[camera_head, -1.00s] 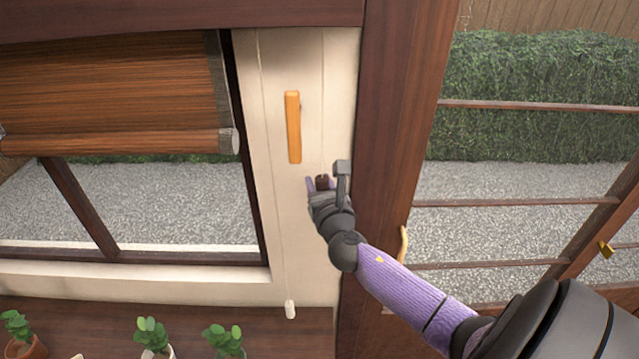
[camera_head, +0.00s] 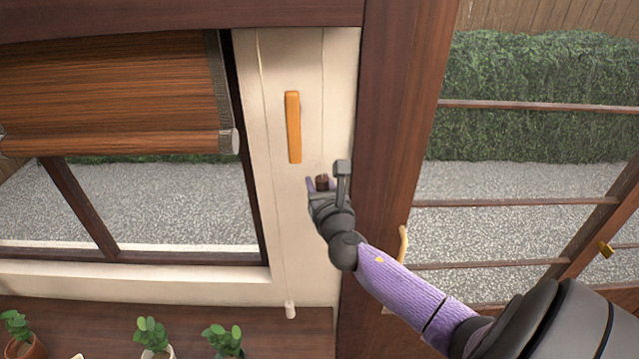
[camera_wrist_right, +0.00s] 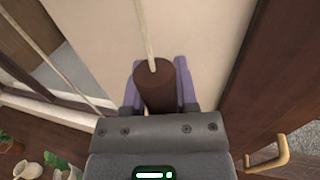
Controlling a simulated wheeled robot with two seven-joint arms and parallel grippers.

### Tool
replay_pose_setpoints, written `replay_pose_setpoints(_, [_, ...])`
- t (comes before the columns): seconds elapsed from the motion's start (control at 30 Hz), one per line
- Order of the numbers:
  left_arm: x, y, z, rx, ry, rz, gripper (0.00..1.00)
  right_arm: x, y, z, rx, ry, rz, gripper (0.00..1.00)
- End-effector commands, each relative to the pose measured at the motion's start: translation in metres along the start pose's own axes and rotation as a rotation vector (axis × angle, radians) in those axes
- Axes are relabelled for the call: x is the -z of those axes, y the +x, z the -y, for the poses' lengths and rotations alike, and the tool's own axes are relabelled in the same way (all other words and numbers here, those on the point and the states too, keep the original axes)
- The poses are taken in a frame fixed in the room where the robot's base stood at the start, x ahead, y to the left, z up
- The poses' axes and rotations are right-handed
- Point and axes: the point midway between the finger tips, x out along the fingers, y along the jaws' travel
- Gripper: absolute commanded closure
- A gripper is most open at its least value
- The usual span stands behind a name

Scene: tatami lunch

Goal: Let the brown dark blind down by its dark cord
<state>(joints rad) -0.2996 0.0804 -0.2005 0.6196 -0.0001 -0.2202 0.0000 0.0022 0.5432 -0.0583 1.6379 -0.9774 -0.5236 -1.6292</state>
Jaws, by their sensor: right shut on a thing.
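The brown blind (camera_head: 110,85) hangs partly lowered over the left window, its bottom bar above the gravel view. My right gripper (camera_head: 322,184) is in front of the pale wall strip, below an orange wooden bar. It is shut on the dark brown cord pull (camera_wrist_right: 157,88), which sits between its purple fingers in the right wrist view. A pale cord (camera_wrist_right: 145,30) runs up from the top of the pull. A second cord on the left of the strip ends in a white pull (camera_head: 290,309). My left gripper is not in view.
The orange bar (camera_head: 293,127) is fixed to the wall strip above my right gripper. A dark wooden post (camera_head: 390,130) and a sliding door with a handle (camera_head: 403,244) stand on the right. Potted plants (camera_head: 152,336) line the sill at lower left.

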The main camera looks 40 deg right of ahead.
Motion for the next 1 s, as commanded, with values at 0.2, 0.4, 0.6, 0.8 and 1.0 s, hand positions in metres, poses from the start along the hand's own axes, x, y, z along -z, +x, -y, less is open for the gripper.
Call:
replay_pose_setpoints(0.2, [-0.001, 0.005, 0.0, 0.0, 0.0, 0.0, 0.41, 0.005, 0.0, 0.0, 0.0, 0.0, 0.0, 1.0])
replay_pose_setpoints(0.4, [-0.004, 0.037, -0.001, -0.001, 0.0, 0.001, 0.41, 0.042, 0.0, 0.0, 0.0, -0.001, 0.0, 1.0])
replay_pose_setpoints(0.6, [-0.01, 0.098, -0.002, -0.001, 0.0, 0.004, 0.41, 0.11, 0.0, 0.0, 0.001, -0.002, -0.002, 1.0])
replay_pose_setpoints(0.8, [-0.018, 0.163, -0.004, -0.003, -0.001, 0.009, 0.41, 0.184, 0.0, 0.0, 0.0, -0.002, -0.004, 1.0])
replay_pose_setpoints(1.0, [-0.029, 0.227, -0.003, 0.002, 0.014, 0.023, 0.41, 0.257, 0.0, 0.0, 0.0, -0.002, -0.005, 1.0])
